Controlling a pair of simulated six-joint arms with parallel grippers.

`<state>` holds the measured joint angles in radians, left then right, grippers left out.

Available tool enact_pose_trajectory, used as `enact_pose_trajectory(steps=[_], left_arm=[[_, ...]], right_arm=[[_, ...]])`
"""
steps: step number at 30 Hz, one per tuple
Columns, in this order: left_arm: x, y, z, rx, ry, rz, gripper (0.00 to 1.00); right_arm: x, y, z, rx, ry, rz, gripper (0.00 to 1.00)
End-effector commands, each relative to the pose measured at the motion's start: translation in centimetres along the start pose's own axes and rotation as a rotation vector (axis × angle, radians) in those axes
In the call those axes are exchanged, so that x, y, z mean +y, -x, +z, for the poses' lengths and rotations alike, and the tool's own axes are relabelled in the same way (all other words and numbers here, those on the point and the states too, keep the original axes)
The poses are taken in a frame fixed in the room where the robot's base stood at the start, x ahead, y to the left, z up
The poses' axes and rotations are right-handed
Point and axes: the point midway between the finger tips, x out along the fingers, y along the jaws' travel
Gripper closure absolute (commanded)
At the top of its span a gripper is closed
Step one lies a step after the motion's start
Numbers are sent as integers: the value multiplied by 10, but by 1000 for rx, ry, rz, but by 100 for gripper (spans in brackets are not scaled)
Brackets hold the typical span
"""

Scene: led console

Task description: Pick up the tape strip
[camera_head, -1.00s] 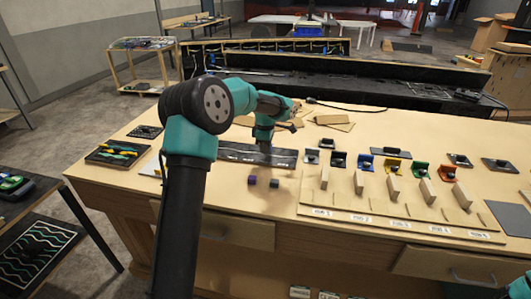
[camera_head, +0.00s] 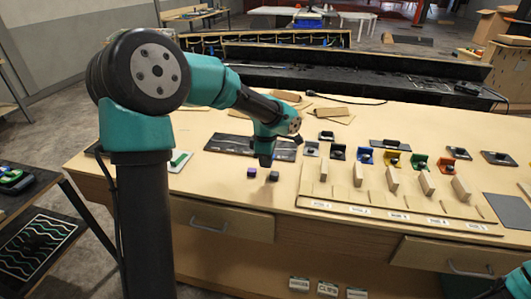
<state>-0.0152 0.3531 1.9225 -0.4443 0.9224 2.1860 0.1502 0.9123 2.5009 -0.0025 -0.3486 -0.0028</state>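I cannot surely identify the tape strip; a small green strip (camera_head: 181,159) on a white card (camera_head: 173,166) shows at the left of the table, partly beside my arm.
A row of coloured holders, among them a blue one (camera_head: 365,156) and a green one (camera_head: 419,162), stands right of the gripper. Several upright wooden blocks (camera_head: 393,179) stand before them on a labelled rack (camera_head: 385,208). Bare tabletop lies at the front left.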

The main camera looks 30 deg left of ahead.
Motion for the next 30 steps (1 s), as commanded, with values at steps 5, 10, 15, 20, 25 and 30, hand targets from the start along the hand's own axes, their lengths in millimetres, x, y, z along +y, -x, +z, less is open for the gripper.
enact_pose_trajectory(steps=[5, 10, 15, 20, 25, 30], left_arm=[[-10, 1, 2, -1, 0, 1, 100], [-10, 1, 2, 0, 1, 1, 100], [-10, 1, 2, 0, 1, 1, 100], [-10, 1, 2, 0, 0, 0, 100], [-10, 5, 2, 0, 0, 1, 100], [-10, 14, 3, 0, -1, 2, 100]], right_arm=[[0, 0, 0, 0, 0, 0, 50], [0, 0, 0, 0, 0, 0, 50], [0, 0, 0, 0, 0, 0, 50], [0, 0, 0, 0, 0, 0, 50], [0, 0, 0, 0, 0, 0, 50], [0, 0, 0, 0, 0, 0, 50]])
